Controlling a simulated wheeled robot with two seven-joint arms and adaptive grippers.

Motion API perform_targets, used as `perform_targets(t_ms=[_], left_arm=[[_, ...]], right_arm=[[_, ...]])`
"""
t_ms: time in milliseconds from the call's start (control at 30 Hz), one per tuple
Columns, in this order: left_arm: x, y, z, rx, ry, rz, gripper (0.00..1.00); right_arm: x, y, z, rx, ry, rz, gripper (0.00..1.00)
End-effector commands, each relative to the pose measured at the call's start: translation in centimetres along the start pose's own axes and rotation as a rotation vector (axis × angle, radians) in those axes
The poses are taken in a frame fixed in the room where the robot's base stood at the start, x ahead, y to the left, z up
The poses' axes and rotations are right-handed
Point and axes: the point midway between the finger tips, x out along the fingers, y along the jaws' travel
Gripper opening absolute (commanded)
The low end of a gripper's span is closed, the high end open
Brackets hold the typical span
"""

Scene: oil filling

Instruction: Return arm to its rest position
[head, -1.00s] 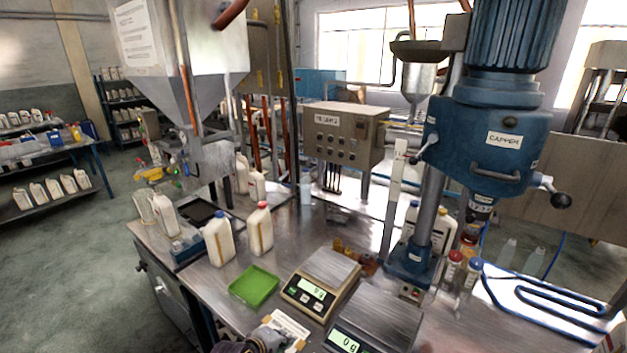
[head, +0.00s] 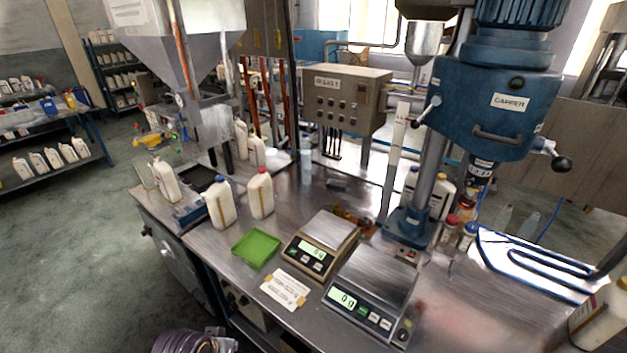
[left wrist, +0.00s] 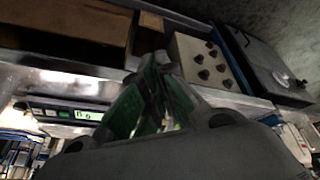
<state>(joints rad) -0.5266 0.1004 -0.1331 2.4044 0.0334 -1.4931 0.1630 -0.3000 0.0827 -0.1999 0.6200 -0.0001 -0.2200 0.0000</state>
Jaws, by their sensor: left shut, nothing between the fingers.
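My left arm (head: 190,342) shows only as a dark ribbed part at the bottom edge of the head view, in front of the bench; its fingers are out of that frame. In the left wrist view, my left gripper (left wrist: 152,70) has its green-padded fingers together with nothing held between them. The wrist picture is tilted, with a small green display (left wrist: 83,114) to the left of the fingers. My right gripper is in neither view.
The steel bench carries two scales (head: 368,290) (head: 322,245), a green tray (head: 256,248), a paper card (head: 286,288) and white jugs (head: 221,203) (head: 260,194). A blue capper (head: 497,105) stands at the right. Another jug (head: 603,318) is at the lower right edge. Floor at left is clear.

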Motion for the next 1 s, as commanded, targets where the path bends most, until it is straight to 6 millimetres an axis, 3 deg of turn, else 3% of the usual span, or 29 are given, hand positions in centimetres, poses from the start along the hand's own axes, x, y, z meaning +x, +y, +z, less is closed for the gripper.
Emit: perform_targets(t_ms=[467,1000], left_arm=[[-2.5,-1.8,2.5,0.175,-0.065,-0.054,0.0],[3.4,-1.9,3.4,0.172,-0.083,-0.051,0.0]], right_arm=[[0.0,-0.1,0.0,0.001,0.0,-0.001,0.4],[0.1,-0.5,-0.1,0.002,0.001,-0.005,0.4]])
